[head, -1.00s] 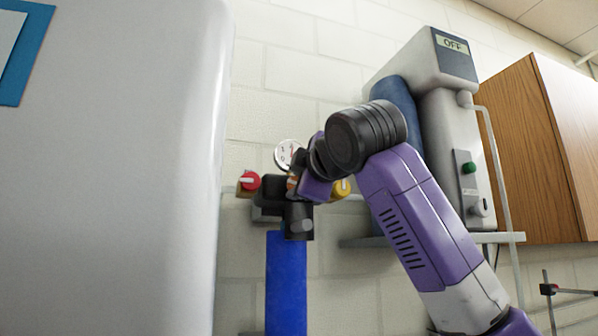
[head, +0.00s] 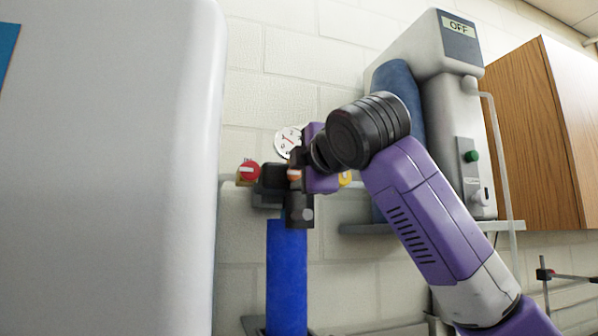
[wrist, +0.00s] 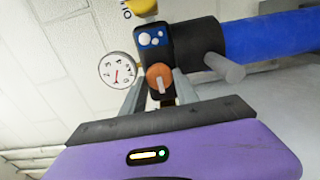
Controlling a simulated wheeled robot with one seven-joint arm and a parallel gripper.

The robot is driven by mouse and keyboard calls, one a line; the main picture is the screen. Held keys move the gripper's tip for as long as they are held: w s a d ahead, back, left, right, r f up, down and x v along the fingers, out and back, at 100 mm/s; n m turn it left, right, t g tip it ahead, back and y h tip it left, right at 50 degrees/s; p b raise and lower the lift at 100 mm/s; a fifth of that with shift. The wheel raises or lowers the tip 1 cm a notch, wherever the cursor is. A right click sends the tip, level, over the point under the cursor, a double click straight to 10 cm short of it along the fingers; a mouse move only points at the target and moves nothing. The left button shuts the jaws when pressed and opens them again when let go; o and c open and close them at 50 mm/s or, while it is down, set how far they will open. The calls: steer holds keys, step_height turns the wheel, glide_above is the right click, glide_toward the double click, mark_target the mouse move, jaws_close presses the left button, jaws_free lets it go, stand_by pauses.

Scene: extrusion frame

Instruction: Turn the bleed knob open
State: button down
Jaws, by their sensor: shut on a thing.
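An orange knob with a pale pointer bar (wrist: 158,76) sits on the black valve block (wrist: 152,42); I take it as the bleed knob, though I can read no label on it. My gripper (wrist: 160,84) is shut on this knob, with one grey finger on each side. In the head view my gripper (head: 300,165) is at the block, and the orange knob (head: 294,174) shows only in part. The block tops a blue cylinder (head: 287,275). A round white gauge (head: 287,141) is beside it and also shows in the wrist view (wrist: 117,70).
A red knob (head: 249,171) is left of the block, and a yellow knob (head: 346,178) is partly behind my gripper. A large pale cabinet (head: 110,180) fills the left. A grey unit reading OFF (head: 425,50) and a wooden cabinet (head: 540,140) stand at right.

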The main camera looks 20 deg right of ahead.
steer(key=c, duration=1)
jaws_free()
steer(key=shift+o, duration=0.2)
steer(key=s+b, duration=0.2)
steer(key=s, duration=0.5)
steer(key=shift+s, duration=0.4)
